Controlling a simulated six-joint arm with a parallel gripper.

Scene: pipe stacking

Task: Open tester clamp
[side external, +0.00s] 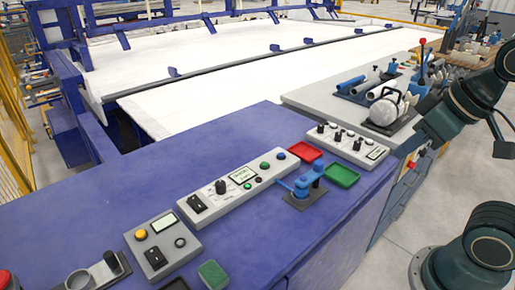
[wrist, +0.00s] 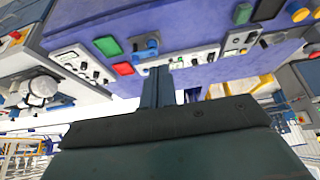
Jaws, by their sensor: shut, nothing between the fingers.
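The tester clamp (side external: 303,188) is a small blue device on a dark base plate, on the purple bench top. A blue arm or lever reaches from it to the left; whether the clamp is open or shut I cannot tell. In the wrist view the clamp (wrist: 148,48) shows upside down, beyond the fingertips. My gripper (wrist: 157,72) is shut and empty, apart from the clamp. In the side external view my arm comes in from the right, and the gripper's fingertips are hard to make out.
A red tray (side external: 305,151) and a green tray (side external: 341,176) lie beside the clamp. A control panel (side external: 240,184) with buttons stands to its left, another panel (side external: 346,144) behind it. A grey bench (side external: 300,97) with pipes stands at the back right.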

